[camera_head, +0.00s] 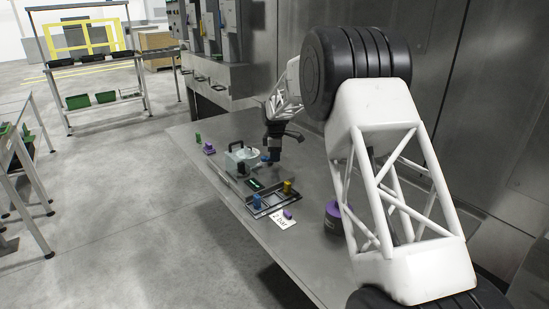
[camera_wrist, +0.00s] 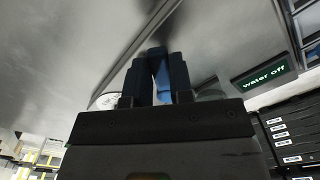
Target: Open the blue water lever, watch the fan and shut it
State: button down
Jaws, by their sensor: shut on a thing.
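The blue water lever (camera_wrist: 161,78) shows between the dark fingers of my gripper (camera_wrist: 158,78) in the wrist view. My gripper is shut on it, and the fingers hide part of it. In the head view, my gripper (camera_head: 271,160) is at the right side of a pale washer model (camera_head: 236,163) with a dark handle, and a bit of the blue lever (camera_head: 264,157) shows beside the fingers. A green-lit sign (camera_wrist: 264,74) in the wrist view reads "water off". I cannot make out the fan clearly; a white disc edge (camera_wrist: 107,100) shows left of the fingers.
A black tray (camera_head: 274,200) with a blue and a yellow piece lies in front of the model. A white card (camera_head: 283,220) and a purple-topped pot (camera_head: 333,215) are nearer. Small green and purple pieces (camera_head: 208,148) stand at left. A metal wall (camera_head: 400,60) closes the right.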

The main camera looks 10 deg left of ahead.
jog(key=n, duration=0.1)
jog(key=w+n, duration=0.1)
jog(key=n, duration=0.1)
jog(key=shift+w+a+n, duration=0.2)
jog(key=shift+w+n, duration=0.05)
jog(key=shift+n, duration=0.05)
jog(key=shift+w+a+n, duration=0.15)
jog(key=shift+w+n, duration=0.1)
jog(key=shift+n, duration=0.45)
jog(key=shift+w+a+n, duration=0.1)
jog(key=shift+w+n, duration=0.1)
jog(key=shift+n, duration=0.5)
jog(key=c, duration=1)
grip_release()
jog(key=shift+r, duration=0.15)
notch_tip(320, 180, up, 8)
jog(key=shift+f, duration=0.25)
jog(key=shift+r, duration=0.1)
